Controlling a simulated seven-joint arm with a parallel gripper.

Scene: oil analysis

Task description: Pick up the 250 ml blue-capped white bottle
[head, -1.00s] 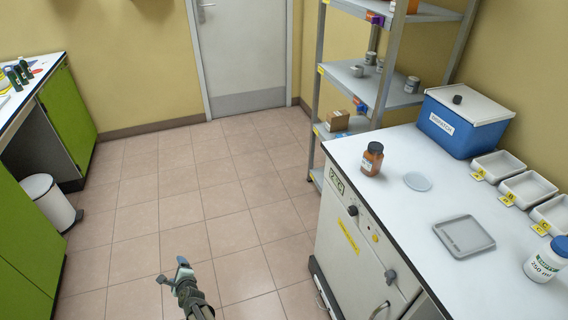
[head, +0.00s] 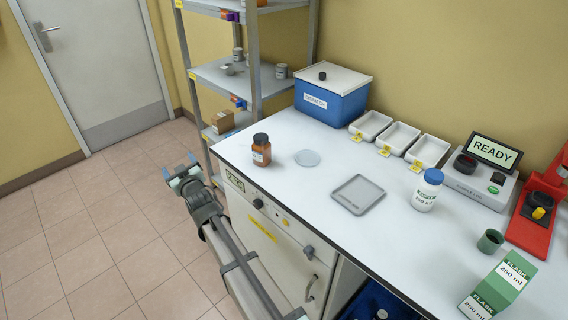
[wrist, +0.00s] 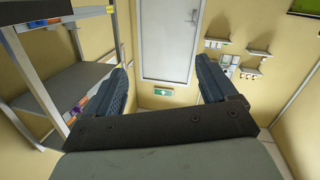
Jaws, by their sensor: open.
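The white bottle (head: 426,190) with a blue cap and a 250 ml label stands upright on the white counter (head: 300,192), right of the grey square tray. My gripper (head: 179,166) is open and empty. In the head view it hangs off the counter's left end, over the floor side, well left of the bottle. In the wrist view the two fingers of my gripper (wrist: 160,80) are wide apart with nothing between them, facing the door; the bottle does not show there.
A small green cup (head: 490,240) and a green flask box (head: 498,290) are front right.

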